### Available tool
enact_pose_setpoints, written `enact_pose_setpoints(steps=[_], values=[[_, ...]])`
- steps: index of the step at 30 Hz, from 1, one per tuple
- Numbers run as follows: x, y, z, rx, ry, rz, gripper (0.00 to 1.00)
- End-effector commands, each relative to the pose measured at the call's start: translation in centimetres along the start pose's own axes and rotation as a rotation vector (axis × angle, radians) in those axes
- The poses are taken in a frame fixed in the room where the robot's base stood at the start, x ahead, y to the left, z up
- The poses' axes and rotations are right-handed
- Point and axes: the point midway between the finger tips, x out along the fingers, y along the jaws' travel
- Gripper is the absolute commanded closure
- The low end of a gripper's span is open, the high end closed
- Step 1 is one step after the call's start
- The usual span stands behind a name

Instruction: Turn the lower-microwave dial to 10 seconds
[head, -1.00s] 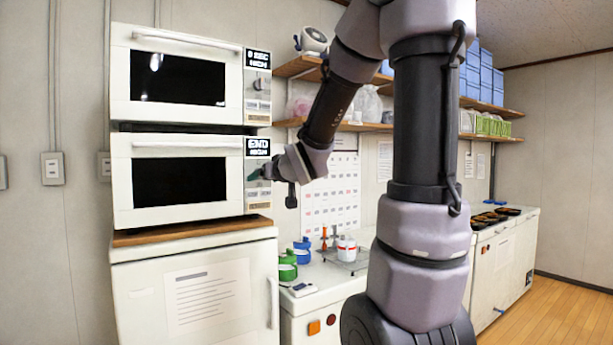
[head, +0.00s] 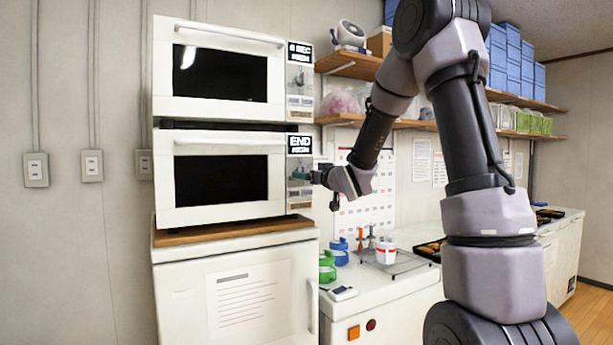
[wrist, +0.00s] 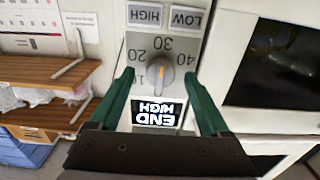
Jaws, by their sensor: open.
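The lower microwave (head: 158,180) is white with a dark window, and its display (head: 300,145) reads END. Its dial (wrist: 159,72) shows in the wrist view as a grey knob with an orange mark, ringed by numbers including 20, 30 and 40. In the head view my gripper (head: 312,176) is at the lower microwave's control panel, and the dial is too small to make out.
The upper microwave (head: 163,70) sits directly above, with its own display. Both stand on a white cabinet (head: 180,315) with a wooden top. To the right are a counter (head: 385,290) with a wire rack and cup, and wall shelves (head: 350,62).

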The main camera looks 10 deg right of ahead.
Motion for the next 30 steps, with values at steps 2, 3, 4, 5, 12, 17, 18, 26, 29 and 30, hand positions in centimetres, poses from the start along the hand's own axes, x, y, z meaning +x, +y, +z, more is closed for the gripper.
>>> enact_pose_setpoints(steps=[2,3,4,5,12,17,18,26,29,30], values=[[0.8,0.0,0.0,0.0,-0.001,0.0,0.2],[1.1,0.0,0.0,0.0,-0.001,0.0,0.2],[1.3,0.0,0.0,0.0,-0.001,0.001,0.2],[1.4,0.0,0.1,0.0,-0.001,0.001,0.2],[1.6,0.0,0.0,0.0,-0.001,0.001,0.2],[1.6,0.0,0.0,0.0,-0.001,0.001,0.58],[1.6,0.0,0.0,0.0,-0.001,0.001,0.73],[1.6,0.0,0.0,-0.008,-0.001,0.001,1.0],[1.6,0.0,0.0,-0.03,-0.001,0.001,1.0],[1.6,0.0,0.0,-0.042,-0.001,0.0,1.0]])
